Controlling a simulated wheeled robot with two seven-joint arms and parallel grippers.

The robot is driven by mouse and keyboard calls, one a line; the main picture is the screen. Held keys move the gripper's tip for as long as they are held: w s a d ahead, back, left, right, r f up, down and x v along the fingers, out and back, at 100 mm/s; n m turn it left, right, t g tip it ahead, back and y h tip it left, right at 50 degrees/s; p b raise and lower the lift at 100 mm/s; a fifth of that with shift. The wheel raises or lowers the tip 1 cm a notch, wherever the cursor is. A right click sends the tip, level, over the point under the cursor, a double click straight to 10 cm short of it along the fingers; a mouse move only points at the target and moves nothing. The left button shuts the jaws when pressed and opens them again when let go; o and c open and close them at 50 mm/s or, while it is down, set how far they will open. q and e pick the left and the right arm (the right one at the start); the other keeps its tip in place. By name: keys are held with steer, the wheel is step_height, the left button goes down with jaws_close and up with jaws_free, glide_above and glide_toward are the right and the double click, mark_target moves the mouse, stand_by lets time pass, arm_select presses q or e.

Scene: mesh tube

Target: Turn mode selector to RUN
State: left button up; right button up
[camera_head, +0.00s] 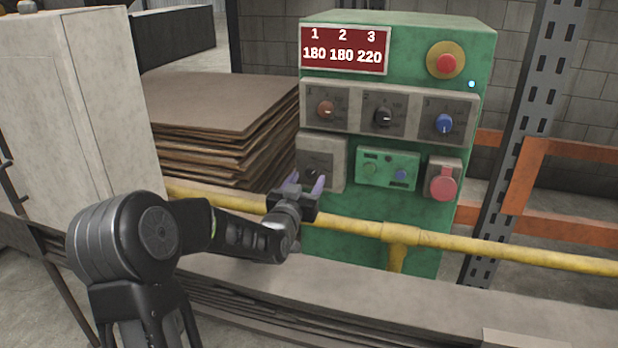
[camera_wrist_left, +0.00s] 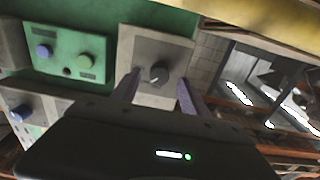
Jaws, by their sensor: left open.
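The mode selector is a dark knob on a grey plate (camera_head: 335,150) at the lower left of the green control panel (camera_head: 420,235). In the left wrist view the selector knob (camera_wrist_left: 159,73) shows clearly, with small markings that I cannot read. My left gripper (camera_head: 304,184) is open, in front of the selector. In the left wrist view its two purple fingertips (camera_wrist_left: 157,90) stand on either side of the knob. I cannot tell whether they touch it. In the head view the gripper partly hides the knob. My right gripper is not in view.
A yellow rail (camera_head: 470,245) runs across in front of the panel. Above the selector is a row with three dials, including a blue one (camera_head: 443,123). A red emergency button (camera_head: 446,64) and a red knob (camera_head: 443,186) sit on the right. Stacked brown sheets (camera_head: 220,100) stand left of the panel.

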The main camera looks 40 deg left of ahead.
mark_target(312, 171)
arm_select(q)
steer(key=shift+x, duration=1.2)
jaws_close()
